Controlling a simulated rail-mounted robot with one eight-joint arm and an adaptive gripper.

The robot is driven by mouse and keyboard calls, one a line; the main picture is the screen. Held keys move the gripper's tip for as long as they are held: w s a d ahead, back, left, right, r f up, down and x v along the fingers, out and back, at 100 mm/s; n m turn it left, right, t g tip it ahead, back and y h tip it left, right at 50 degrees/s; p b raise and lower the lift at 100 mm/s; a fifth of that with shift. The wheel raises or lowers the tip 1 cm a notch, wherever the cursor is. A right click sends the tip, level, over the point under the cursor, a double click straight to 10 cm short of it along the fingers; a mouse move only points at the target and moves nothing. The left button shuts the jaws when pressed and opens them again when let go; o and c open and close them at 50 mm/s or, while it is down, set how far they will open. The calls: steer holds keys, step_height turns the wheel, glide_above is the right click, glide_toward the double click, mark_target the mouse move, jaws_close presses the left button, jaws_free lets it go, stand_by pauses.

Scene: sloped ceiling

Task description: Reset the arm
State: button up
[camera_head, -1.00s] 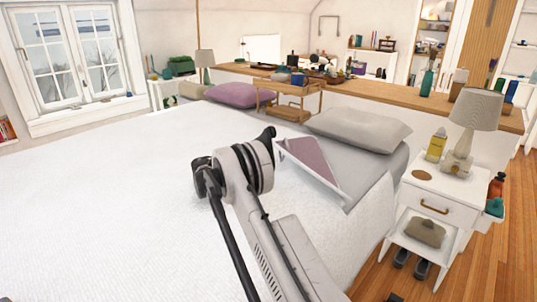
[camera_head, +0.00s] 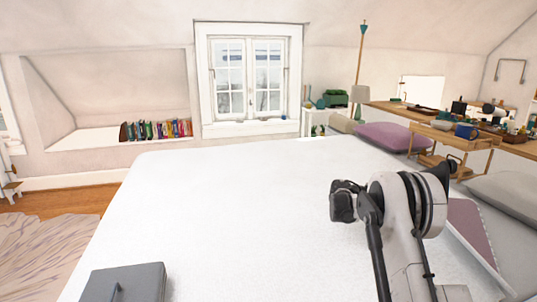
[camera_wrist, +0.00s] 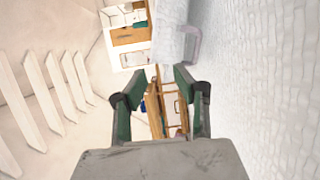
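My arm reaches over the white bed (camera_head: 220,200) in the head view, with its folded joint at the right of the picture. In the wrist view my gripper (camera_wrist: 160,75) has its two green and dark fingers spread apart, with nothing between them. The room shows through the gap. The fingertips are hard to make out in the head view.
A grey box (camera_head: 125,283) lies at the bed's near left edge. A purple pillow (camera_head: 382,137) and a wooden tray stand (camera_head: 440,155) are at the far right. The bed's middle is clear.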

steer(key=s+a+r+n+t+y+p, duration=0.1)
steer(key=s+a+r+t+y+p, duration=0.25)
steer(key=s+a+r, duration=0.4)
steer(key=s+a+r+n+t+y+p, duration=0.15)
steer(key=s+a+r+y, duration=0.35)
steer(key=s+r, duration=0.6)
steer(key=s+a+t+y+p, duration=0.1)
steer(key=s+a+y, duration=0.1)
steer(key=s+a, duration=0.4)
steer(key=s+a+f+m+t+y+p, duration=0.1)
steer(key=s+a+y+p, duration=0.1)
steer(key=s+a, duration=0.5)
steer(key=s+a+t+y+p, duration=0.2)
steer(key=s+a+y, duration=0.2)
steer(key=s, duration=1.1)
steer(key=shift+a+f, duration=0.25)
steer(key=shift+a, duration=0.95)
